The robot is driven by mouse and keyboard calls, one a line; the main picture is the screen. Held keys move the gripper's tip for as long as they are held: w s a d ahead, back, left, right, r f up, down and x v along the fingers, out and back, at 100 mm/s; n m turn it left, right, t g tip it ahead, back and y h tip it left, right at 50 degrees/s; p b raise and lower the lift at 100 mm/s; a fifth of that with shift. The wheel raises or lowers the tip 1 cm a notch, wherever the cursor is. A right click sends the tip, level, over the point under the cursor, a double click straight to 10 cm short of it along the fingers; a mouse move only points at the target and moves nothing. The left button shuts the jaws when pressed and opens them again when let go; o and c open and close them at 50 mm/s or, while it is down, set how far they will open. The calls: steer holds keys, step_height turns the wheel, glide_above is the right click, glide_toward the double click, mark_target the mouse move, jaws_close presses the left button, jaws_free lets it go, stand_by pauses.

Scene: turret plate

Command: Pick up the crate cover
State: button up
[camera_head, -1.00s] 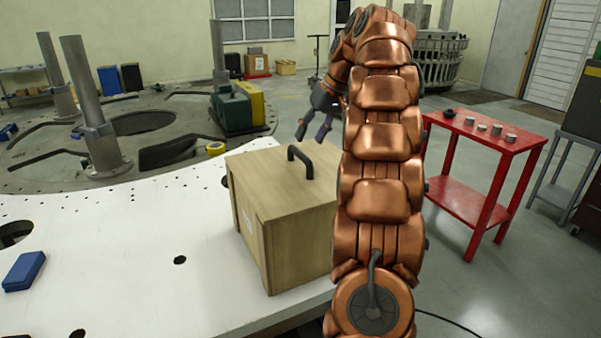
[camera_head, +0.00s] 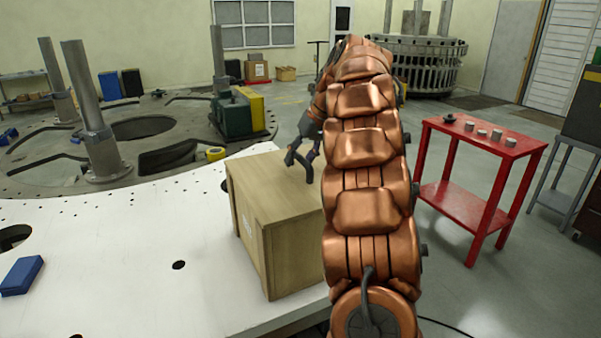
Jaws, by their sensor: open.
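The wooden crate (camera_head: 256,255) stands on the white plate, left of my copper-coloured arm. Its cover (camera_head: 268,196) is the flat wooden top with a dark handle (camera_head: 309,168). My gripper (camera_head: 301,160) is open at the handle, with its dark fingers pointing down over the cover. The fingers overlap the handle in this view, so I cannot tell whether they touch it or straddle it. My arm hides the crate's right side and part of the cover.
The white plate (camera_head: 120,250) has holes and a blue block (camera_head: 22,275) at its left. A red table (camera_head: 485,135) with several small metal cylinders stands to the right. A green and yellow case (camera_head: 235,115) is behind the crate.

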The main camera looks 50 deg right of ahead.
steer(key=shift+f, duration=0.1)
steer(key=shift+c, duration=0.3)
jaws_close()
stand_by(0.5)
